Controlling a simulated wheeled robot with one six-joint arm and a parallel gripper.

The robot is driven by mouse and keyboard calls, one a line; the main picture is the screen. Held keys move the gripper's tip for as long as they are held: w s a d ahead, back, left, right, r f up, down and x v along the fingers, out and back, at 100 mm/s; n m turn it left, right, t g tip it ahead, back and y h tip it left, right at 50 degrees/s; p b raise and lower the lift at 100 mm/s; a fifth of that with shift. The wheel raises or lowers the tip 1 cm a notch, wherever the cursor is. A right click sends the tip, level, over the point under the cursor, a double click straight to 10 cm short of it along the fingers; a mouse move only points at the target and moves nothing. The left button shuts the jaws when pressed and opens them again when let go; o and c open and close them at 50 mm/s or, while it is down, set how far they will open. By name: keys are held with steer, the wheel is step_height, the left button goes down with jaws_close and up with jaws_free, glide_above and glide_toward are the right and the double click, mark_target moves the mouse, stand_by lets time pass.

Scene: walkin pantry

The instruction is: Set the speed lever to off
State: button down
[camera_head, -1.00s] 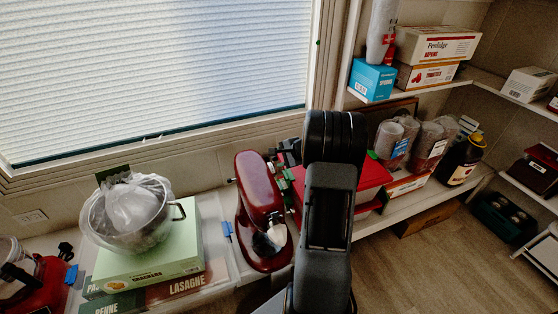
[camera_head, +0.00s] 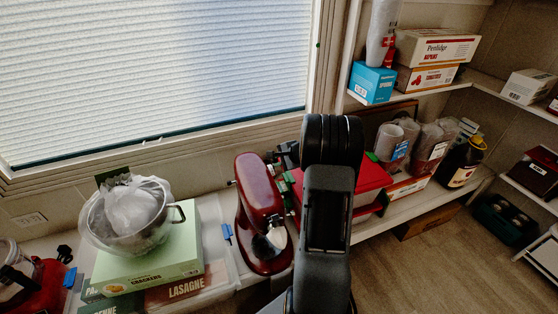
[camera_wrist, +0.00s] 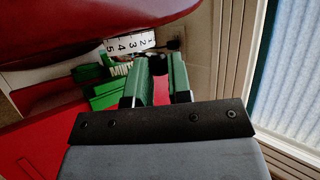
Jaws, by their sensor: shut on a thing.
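The red stand mixer (camera_head: 258,190) stands upright on the counter, left of my arm. In the wrist view its glossy red body (camera_wrist: 90,20) fills the top. Below that is a white speed scale (camera_wrist: 128,44) with printed numbers. The speed lever's dark knob (camera_wrist: 158,66) shows by the low-number end of the scale. My gripper (camera_wrist: 161,62) is shut on this knob with its green fingers. In the head view my gripper (camera_head: 284,160) is at the mixer's right side, and the lever is too small to make out. The exact lever setting is hard to read.
A red box (camera_head: 370,182) lies right of the mixer, close behind my arm. A window (camera_head: 160,80) is behind. Open floor (camera_head: 430,265) is at lower right.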

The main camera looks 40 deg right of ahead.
steer(key=shift+r+p, duration=0.1)
steer(key=shift+p, duration=0.2)
steer(key=shift+w+d+f+m+g+y+p, duration=0.2)
steer(key=shift+w+g+p, duration=0.7)
steer(key=shift+p, duration=1.7)
steer(key=shift+w+d+f+m+g+y+p, duration=0.1)
steer(key=shift+w+f+m+g+y+p, duration=0.2)
steer(key=shift+g+p, duration=1.7)
steer(key=shift+w+d+f+m+g+y+p, duration=0.3)
steer(key=shift+w+p, duration=0.4)
steer(key=shift+p, duration=2.55)
steer(key=shift+a+r, duration=0.15)
steer(key=c, duration=1.1)
jaws_free()
steer(key=shift+o, duration=0.2)
steer(key=shift+w, duration=0.1)
steer(key=shift+r, duration=0.1)
